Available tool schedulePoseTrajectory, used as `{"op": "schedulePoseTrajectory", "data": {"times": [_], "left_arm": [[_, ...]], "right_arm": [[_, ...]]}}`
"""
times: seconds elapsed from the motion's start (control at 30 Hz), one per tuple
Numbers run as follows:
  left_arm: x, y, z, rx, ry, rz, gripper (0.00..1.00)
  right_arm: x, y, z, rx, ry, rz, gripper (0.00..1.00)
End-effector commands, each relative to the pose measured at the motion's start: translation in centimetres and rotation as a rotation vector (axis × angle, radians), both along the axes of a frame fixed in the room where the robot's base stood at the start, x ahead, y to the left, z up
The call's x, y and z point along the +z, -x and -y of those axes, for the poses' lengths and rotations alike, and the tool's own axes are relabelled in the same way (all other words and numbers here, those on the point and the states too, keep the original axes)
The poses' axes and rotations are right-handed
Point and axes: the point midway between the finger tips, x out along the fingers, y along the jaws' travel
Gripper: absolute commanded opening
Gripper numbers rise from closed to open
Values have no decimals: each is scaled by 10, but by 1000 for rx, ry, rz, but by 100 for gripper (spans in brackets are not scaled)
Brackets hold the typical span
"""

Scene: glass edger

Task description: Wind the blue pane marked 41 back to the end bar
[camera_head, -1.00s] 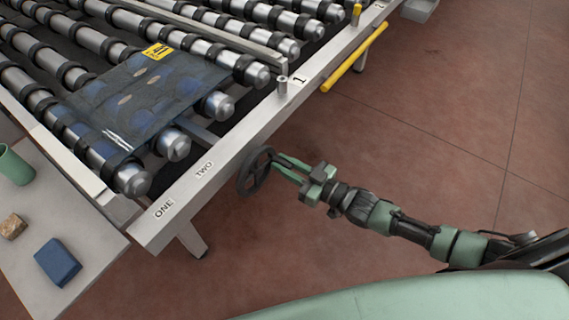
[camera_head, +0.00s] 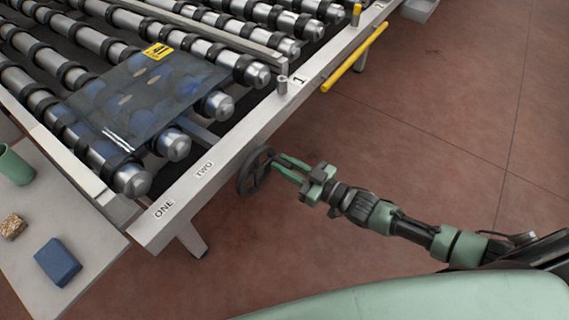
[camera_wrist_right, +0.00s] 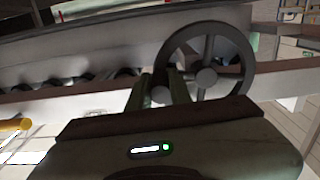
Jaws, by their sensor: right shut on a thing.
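A see-through blue pane (camera_head: 150,92) with a yellow label (camera_head: 157,52) lies flat across several rollers in the head view. The label's number is too small to read. A raised grey bar (camera_head: 215,32) crosses the rollers above the pane, with bare roller between them. My right gripper (camera_head: 281,164) is shut on the dark spoked handwheel (camera_head: 256,172) at the side of the frame. In the right wrist view its fingers (camera_wrist_right: 160,90) meet the wheel (camera_wrist_right: 206,77) near its left rim; the exact contact is partly hidden. My left gripper is not in view.
The light frame rail (camera_head: 235,142) carries the marks ONE, TWO and 1. A yellow rail (camera_head: 353,57) runs along its outer side. A grey side table (camera_head: 85,250) holds a green cup (camera_head: 14,167), a blue block (camera_head: 58,262) and a brown block (camera_head: 13,227). The floor at right is clear.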

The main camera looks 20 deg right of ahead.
Motion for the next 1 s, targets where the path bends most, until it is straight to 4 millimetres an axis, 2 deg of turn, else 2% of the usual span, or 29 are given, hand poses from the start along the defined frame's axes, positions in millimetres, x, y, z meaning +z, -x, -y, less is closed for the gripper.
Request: {"op": "schedulePoseTrajectory", "data": {"times": [0.63, 1.0], "left_arm": [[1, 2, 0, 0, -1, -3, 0], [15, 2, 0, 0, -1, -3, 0]], "right_arm": [[1, 0, 1, -1, 12, 8, 0], [16, 0, 1, -2, 165, 126, 0]]}}
